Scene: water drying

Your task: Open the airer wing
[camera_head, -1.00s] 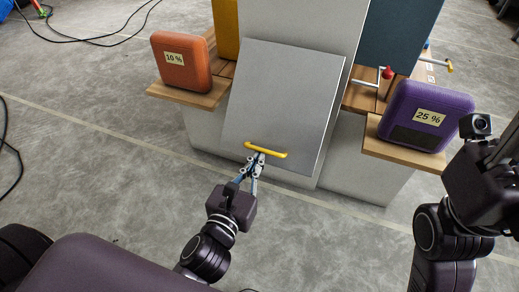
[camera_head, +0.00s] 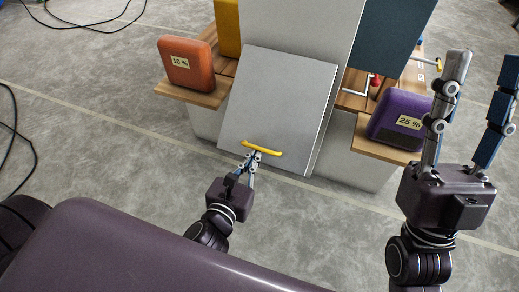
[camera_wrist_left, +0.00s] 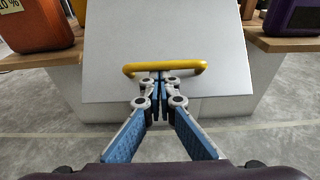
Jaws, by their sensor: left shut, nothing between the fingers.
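The airer wing appears as a flat grey panel (camera_head: 275,105), sloping outward from the grey cabinet front. A yellow bar handle (camera_head: 262,149) sits near its lower edge. In the left wrist view the panel (camera_wrist_left: 165,35) fills the middle, with the handle (camera_wrist_left: 195,67) across it. My left gripper (camera_head: 255,156) is shut with nothing between its fingers. Its tips (camera_wrist_left: 160,79) are at the middle of the handle, just under the bar; I cannot tell whether they touch it. My right gripper (camera_head: 477,75) is raised at the right, fingers wide apart and empty.
An orange block marked 10 % (camera_head: 187,63) stands on a wooden side shelf (camera_head: 190,95) at left. A purple block marked 25 % (camera_head: 399,118) stands on the right shelf (camera_head: 372,146). A red-knobbed part (camera_head: 375,82) is behind it. Floor in front is clear.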

